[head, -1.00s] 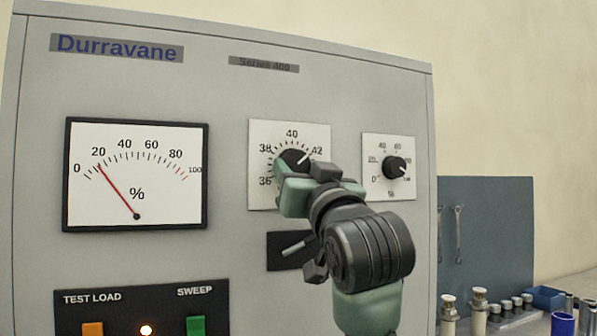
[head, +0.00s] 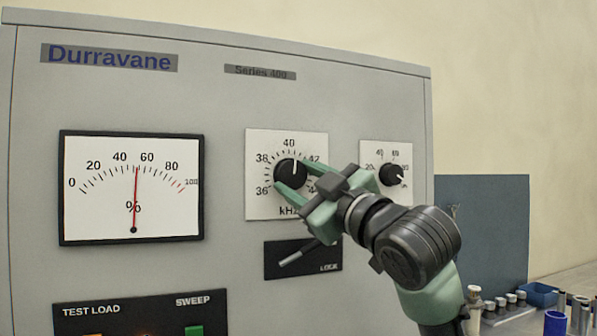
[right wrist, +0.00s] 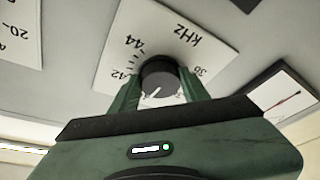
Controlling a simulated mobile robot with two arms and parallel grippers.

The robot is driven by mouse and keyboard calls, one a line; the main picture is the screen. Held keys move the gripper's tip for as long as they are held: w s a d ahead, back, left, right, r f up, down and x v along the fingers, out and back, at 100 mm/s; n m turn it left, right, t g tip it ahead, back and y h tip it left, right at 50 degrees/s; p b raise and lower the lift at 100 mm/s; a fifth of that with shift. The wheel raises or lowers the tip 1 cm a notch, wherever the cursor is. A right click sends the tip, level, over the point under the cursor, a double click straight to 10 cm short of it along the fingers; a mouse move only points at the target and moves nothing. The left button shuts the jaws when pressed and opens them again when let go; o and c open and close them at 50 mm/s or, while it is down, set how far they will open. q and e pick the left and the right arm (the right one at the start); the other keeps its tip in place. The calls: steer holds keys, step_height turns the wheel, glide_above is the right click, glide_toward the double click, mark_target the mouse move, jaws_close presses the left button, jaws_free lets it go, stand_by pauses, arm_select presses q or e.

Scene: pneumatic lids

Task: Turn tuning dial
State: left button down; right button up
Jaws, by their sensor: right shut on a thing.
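The tuning dial is a round black knob (head: 291,173) with a white pointer line, on a white kHz scale plate (head: 262,205). Its pointer stands nearly upright, just right of the 40 mark. My right gripper (head: 293,182) is shut on the knob, with its green fingers on either side. In the right wrist view, the knob (right wrist: 158,80) sits between the two fingertips (right wrist: 160,90). The % meter (head: 132,190) to the left has its red needle slightly above mid-scale, near 50. My left gripper is not in view.
A lock lever (head: 297,256) sits on a black plate below the dial. A smaller % knob (head: 392,175) is close on the right, near my wrist. A test load and sweep panel (head: 140,318) is at lower left. Small parts and a blue bin (head: 541,294) stand at lower right.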

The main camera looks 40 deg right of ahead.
steer(key=shift+r+n+g+y+p, duration=0.1)
steer(key=shift+n+g+y+p, duration=0.3)
steer(key=shift+n+p, duration=0.65)
steer(key=shift+r+n+g+y+p, duration=0.1)
steer(key=shift+n+g+y+p, duration=0.35)
steer(key=shift+n, duration=1)
steer(key=shift+f, duration=0.1)
steer(key=o, duration=1.4)
steer(key=shift+c, duration=0.2)
steer(key=shift+s, duration=0.1)
steer(key=shift+s+d+f, duration=0.1)
steer(key=shift+s+f, duration=0.05)
steer(key=shift+s, duration=0.2)
steer(key=s+f+b, duration=0.1)
steer(key=s+b, duration=0.2)
steer(key=s, duration=0.4)
steer(key=shift+d, duration=0.35)
